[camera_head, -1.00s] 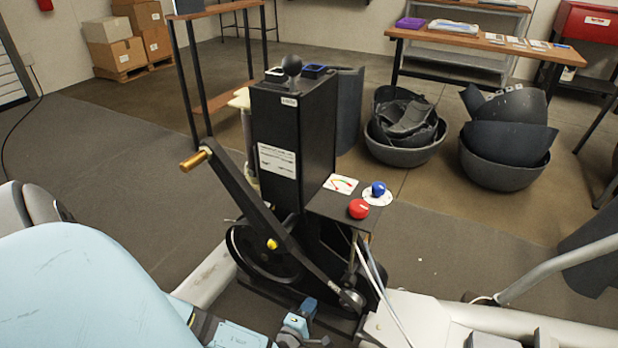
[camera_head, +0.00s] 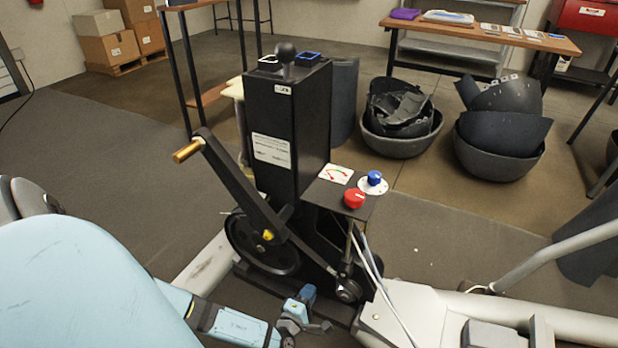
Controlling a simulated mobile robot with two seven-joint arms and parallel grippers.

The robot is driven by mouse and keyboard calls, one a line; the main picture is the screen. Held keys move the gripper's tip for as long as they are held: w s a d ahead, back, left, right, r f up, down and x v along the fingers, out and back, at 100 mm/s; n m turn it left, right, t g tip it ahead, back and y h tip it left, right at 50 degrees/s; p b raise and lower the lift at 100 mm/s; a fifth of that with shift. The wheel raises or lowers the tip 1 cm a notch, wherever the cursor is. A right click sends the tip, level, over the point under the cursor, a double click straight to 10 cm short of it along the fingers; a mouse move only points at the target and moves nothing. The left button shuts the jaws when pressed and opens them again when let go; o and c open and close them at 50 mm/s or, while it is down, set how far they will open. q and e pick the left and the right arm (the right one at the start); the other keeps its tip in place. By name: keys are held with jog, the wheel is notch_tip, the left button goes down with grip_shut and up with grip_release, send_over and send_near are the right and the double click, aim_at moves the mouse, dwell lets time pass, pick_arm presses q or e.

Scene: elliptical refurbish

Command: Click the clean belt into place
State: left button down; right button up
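The black machine (camera_head: 268,150) stands upright at the centre of the head view. It has a crank with a brass handle (camera_head: 187,151), a large dark wheel (camera_head: 262,243) low on its left and a small pulley (camera_head: 347,290) at lower right. A dark straight band or bar runs between wheel and pulley; I cannot tell whether it is the clean belt. My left gripper (camera_head: 306,314) is low in front of the machine, left of and below the pulley. Its fingers are small and dark, and their opening is unclear. My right gripper is out of view.
A small shelf on the machine carries a red knob (camera_head: 354,198), a blue knob (camera_head: 374,178) and a gauge card (camera_head: 335,173). Thin pale cables hang by the pulley. Grey bins (camera_head: 401,140) of dark shells stand behind, with a wooden table (camera_head: 480,36) beyond. The left floor is clear.

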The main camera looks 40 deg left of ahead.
pick_arm(q)
jog(key=shift+w+a, duration=0.1)
jog(key=shift+w, duration=0.2)
dwell(0.4)
jog(key=c, duration=1.2)
grip_release()
jog(key=shift+c, duration=0.2)
